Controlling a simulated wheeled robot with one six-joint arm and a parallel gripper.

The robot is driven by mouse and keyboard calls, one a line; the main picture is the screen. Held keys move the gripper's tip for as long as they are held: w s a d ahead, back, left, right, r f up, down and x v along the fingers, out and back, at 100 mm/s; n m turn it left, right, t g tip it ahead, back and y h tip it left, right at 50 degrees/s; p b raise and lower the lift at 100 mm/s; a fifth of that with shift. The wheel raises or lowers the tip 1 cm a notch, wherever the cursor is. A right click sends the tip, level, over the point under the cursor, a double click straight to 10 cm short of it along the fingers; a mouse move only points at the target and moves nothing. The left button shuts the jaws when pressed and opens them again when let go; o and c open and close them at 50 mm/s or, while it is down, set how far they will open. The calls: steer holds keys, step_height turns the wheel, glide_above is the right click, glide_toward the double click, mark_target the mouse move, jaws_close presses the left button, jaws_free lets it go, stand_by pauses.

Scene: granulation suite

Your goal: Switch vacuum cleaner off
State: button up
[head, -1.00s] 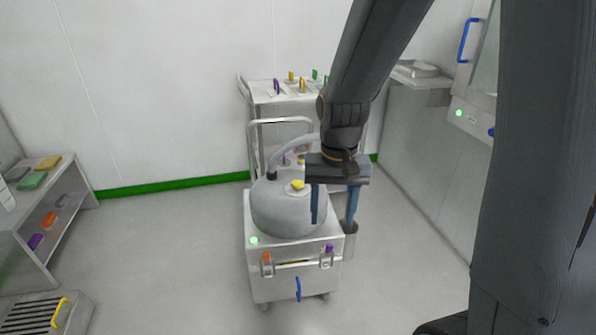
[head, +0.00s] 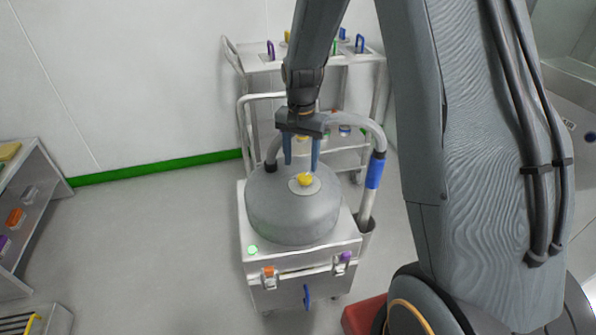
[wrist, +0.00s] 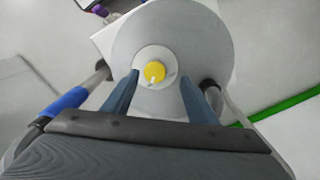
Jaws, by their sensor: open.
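The vacuum cleaner (head: 292,215) is a grey domed drum on a white wheeled cart body, in the middle of the head view. A yellow knob (head: 304,180) sits on a pale disc on top of the drum; it also shows in the wrist view (wrist: 154,72), with a small white mark near it. A green light (head: 253,250) glows at the cart's front left corner. My gripper (head: 301,164) is open and empty, pointing down over the drum. In the wrist view its two blue fingers (wrist: 160,84) stand on either side of the knob, apart from it.
The hose with a blue-gripped wand (head: 375,172) stands at the cart's right. A steel trolley (head: 262,62) with coloured handles is behind. A shelf unit (head: 30,205) is at left. A red box (head: 362,315) lies low at right. The floor left of the cart is clear.

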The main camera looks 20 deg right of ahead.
mark_target(305, 177)
steer(key=f, duration=0.2)
steer(key=d+f, duration=0.1)
steer(key=f, duration=0.1)
steer(key=shift+d, duration=0.2)
steer(key=shift+a+f, duration=0.1)
steer(key=shift+f, duration=0.6)
